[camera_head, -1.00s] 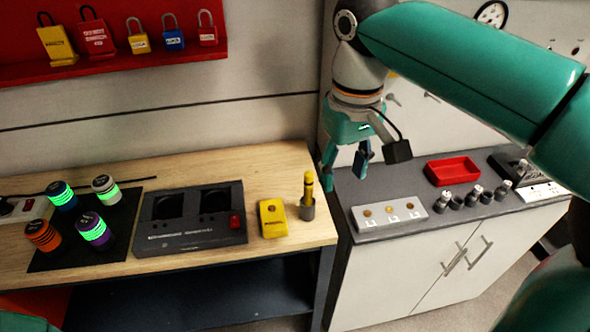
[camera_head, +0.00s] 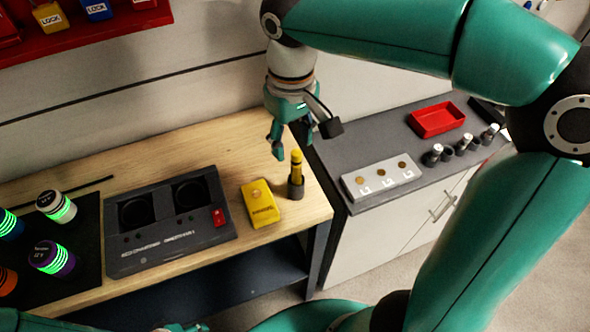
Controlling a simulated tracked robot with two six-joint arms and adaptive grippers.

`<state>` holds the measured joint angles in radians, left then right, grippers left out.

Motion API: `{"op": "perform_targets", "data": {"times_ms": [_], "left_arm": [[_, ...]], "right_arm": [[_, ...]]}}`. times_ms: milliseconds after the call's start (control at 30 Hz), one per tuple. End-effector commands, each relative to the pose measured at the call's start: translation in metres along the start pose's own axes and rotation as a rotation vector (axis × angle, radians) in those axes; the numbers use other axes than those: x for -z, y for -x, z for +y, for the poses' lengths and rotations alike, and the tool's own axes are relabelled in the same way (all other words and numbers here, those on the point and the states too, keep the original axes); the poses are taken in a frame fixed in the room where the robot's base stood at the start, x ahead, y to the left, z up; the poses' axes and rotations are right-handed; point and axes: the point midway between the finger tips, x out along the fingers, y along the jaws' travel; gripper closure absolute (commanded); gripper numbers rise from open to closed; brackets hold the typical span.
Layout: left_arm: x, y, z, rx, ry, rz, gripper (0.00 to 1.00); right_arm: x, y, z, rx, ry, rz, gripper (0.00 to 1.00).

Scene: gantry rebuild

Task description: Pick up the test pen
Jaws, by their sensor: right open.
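The test pen (camera_head: 296,165) is yellow and stands upright in a small dark holder (camera_head: 296,188) near the right end of the wooden bench. My right gripper (camera_head: 291,146) is open and empty. It hangs fingers down, just above and behind the pen in the picture; I cannot tell whether a finger touches it. My left gripper is not clearly visible.
A yellow box (camera_head: 260,204) stands just left of the holder. A dark two-well device (camera_head: 167,222) is further left, beside banded cylinders on a black mat (camera_head: 87,262). Right of the bench, a grey counter (camera_head: 372,138) bears a white L1–L3 block (camera_head: 381,180) and a red tray (camera_head: 437,119).

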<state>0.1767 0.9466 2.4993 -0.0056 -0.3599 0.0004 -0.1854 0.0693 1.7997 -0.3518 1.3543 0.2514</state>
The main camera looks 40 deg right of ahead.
Motion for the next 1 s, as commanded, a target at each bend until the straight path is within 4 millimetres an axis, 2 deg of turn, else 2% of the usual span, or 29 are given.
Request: {"op": "perform_targets", "data": {"times_ms": [100, 367, 700, 967, 1000], "left_arm": [[0.0, -0.001, 0.0, 0.0, 0.0, 0.001, 0.6], [0.0, 0.001, 0.001, 0.0, 0.0, 0.001, 0.6], [0.0, 0.007, 0.003, 0.0, 0.0, 0.001, 0.6], [0.0, 0.007, 0.002, 0.0, 0.0, 0.001, 0.6], [0.0, 0.007, 0.002, 0.0, 0.0, 0.001, 0.6]], "right_arm": [[0.0, -0.018, 0.0, 0.0, -0.001, -0.002, 0.49], [-0.001, -0.033, 0.002, 0.0, -0.002, -0.001, 0.49], [-0.002, -0.075, 0.007, 0.0, -0.001, -0.002, 0.49], [-0.001, -0.078, 0.007, 0.0, -0.001, 0.001, 0.49], [-0.001, -0.078, 0.007, 0.0, -0.001, 0.001, 0.54]]}}
